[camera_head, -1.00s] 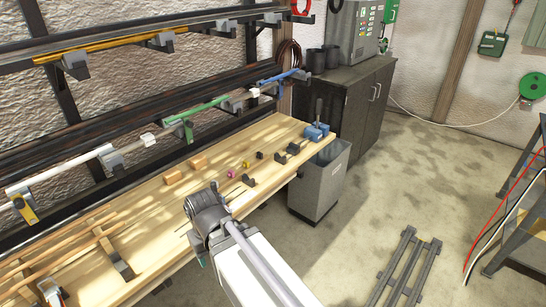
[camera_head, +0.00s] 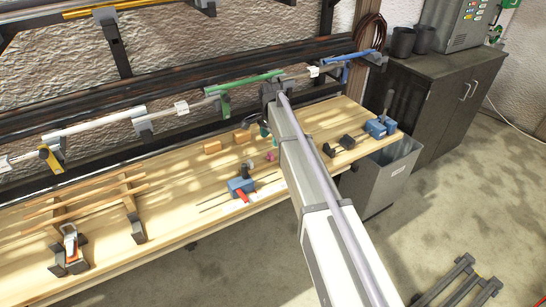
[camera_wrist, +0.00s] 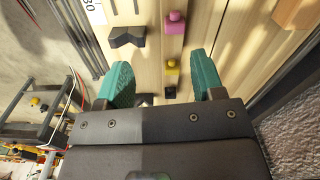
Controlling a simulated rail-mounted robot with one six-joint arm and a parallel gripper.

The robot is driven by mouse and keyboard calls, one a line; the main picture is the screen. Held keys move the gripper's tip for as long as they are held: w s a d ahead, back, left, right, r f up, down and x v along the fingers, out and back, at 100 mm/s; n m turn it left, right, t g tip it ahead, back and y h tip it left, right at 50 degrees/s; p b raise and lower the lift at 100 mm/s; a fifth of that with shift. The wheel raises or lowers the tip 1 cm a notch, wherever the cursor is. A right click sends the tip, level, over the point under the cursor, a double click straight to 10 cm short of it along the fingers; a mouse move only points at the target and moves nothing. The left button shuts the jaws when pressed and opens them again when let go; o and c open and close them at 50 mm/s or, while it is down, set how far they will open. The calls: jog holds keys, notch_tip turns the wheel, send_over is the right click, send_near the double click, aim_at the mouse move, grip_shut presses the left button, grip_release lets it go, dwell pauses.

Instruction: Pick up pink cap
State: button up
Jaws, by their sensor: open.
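The pink cap (camera_wrist: 174,23) sits on the wooden bench at the top of the wrist view, beyond my fingertips. It also shows small in the head view (camera_head: 270,156), just below my gripper's green finger. My gripper (camera_wrist: 161,62) is open and empty, with two teal fingers spread apart. A yellow cap (camera_wrist: 172,66) and a black piece (camera_wrist: 171,92) appear between the fingers in the wrist view. In the head view my arm hides part of the bench beside the pink cap.
A dark V-shaped block (camera_wrist: 126,36) lies left of the pink cap in the wrist view. Wooden blocks (camera_head: 212,146) and a blue clamp (camera_head: 241,185) stand on the bench in the head view. A grey bin (camera_head: 385,170) stands at the bench's right end.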

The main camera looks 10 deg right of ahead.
aim_at(270, 154)
jog(key=shift+m, duration=0.9)
jog(key=f+b, duration=0.3)
jog(key=w+f+b, duration=0.1)
jog(key=f+b, duration=0.3)
jog(key=w+f+b, duration=0.1)
jog(key=f+b, duration=0.3)
jog(key=shift+w+f, duration=0.15)
jog(key=shift+r, duration=0.25)
jog(key=c, duration=1)
